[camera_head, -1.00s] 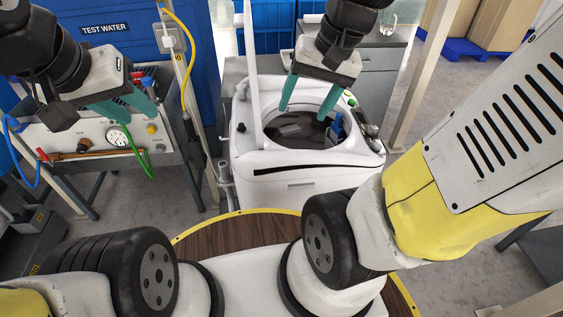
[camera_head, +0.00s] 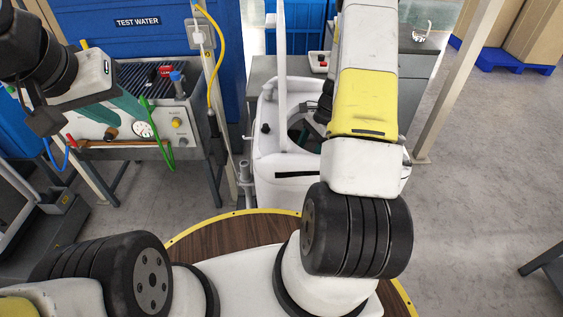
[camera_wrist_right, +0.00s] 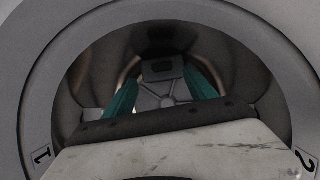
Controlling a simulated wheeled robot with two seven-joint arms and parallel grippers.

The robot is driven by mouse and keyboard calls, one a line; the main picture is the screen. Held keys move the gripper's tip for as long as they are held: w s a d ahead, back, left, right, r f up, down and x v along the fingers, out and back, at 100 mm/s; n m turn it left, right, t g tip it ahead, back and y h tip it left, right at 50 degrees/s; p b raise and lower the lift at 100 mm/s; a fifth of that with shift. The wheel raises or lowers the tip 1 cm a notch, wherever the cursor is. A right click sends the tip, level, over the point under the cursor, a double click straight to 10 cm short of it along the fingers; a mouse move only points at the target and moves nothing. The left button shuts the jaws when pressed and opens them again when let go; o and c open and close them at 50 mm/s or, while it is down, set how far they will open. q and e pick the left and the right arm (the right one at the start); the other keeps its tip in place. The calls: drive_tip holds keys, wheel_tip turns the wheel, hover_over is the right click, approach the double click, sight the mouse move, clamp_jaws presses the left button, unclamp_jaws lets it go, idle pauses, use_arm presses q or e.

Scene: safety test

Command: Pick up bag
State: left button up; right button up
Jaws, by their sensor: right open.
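No bag can be made out in either current view. My right arm reaches over the white top-loading washer (camera_head: 283,165) and hides most of its opening. In the right wrist view, my right gripper (camera_wrist_right: 160,76) points down into the round metal drum (camera_wrist_right: 245,75), its two green fingers apart with nothing seen between them. A pale spoked disc (camera_wrist_right: 165,98) shows at the drum's bottom. My left gripper (camera_head: 108,108) is at the upper left, its teal fingers apart and empty in front of the test panel.
The test panel (camera_head: 190,130) with gauge, knobs and hoses stands left of the washer. A yellow hose (camera_head: 217,60) hangs beside a post between them. A grey cabinet (camera_head: 415,75) stands behind the washer. Cardboard boxes (camera_head: 525,30) sit at the upper right.

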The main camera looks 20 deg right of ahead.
drive_tip(key=shift+m, duration=0.3)
drive_tip(key=x, duration=0.4)
drive_tip(key=shift+w+d+f, duration=0.2)
drive_tip(key=shift+d+f, duration=0.05)
drive_tip(key=shift+f, duration=0.15)
drive_tip(key=x, duration=0.5)
drive_tip(key=shift+f, duration=0.15)
clamp_jaws()
